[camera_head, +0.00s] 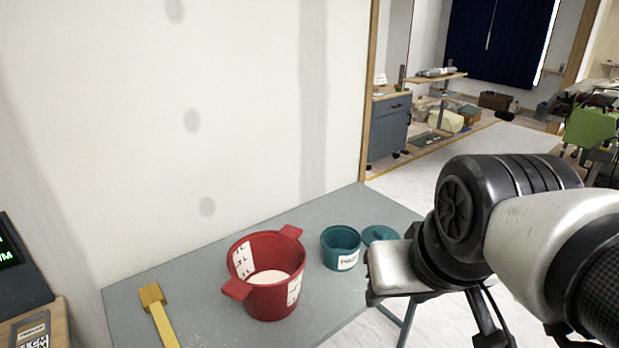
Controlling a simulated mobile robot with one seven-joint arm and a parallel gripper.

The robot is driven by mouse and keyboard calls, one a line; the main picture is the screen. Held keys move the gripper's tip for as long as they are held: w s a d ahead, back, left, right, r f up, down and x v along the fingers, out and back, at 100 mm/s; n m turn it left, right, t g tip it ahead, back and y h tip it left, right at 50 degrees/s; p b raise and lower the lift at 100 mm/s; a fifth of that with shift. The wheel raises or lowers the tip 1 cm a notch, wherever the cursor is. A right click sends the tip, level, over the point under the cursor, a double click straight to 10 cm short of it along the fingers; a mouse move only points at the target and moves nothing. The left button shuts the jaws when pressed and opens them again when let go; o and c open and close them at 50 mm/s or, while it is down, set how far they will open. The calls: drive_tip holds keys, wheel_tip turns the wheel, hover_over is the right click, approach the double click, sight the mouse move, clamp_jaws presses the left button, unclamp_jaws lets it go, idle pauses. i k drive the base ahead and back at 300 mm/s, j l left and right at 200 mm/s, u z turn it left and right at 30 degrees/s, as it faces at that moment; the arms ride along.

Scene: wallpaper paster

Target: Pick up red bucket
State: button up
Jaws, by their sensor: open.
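The red bucket (266,275) stands upright on the grey table (215,240), left of the picture's middle. It has two side handles and white labels with markings. Pale stuff shows inside it. My white and black arm reaches in from the right, and its near end is right of the bucket, apart from it. I cannot make out my gripper's fingers. No part of my arm touches the bucket.
A teal pot (341,249) stands close to the right of the bucket, with a teal lid (379,235) beside it. A yellow-handled brush (158,313) lies to the left. A pale wall (230,110) rises behind the table. Open floor (470,160) lies beyond.

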sight(266, 268)
drive_tip(key=i+u, duration=0.15)
drive_tip(key=u, duration=0.25)
drive_tip(key=i+u, duration=0.1)
drive_tip(key=u, duration=0.3)
drive_tip(key=i+u, duration=0.15)
drive_tip(key=u, duration=0.2)
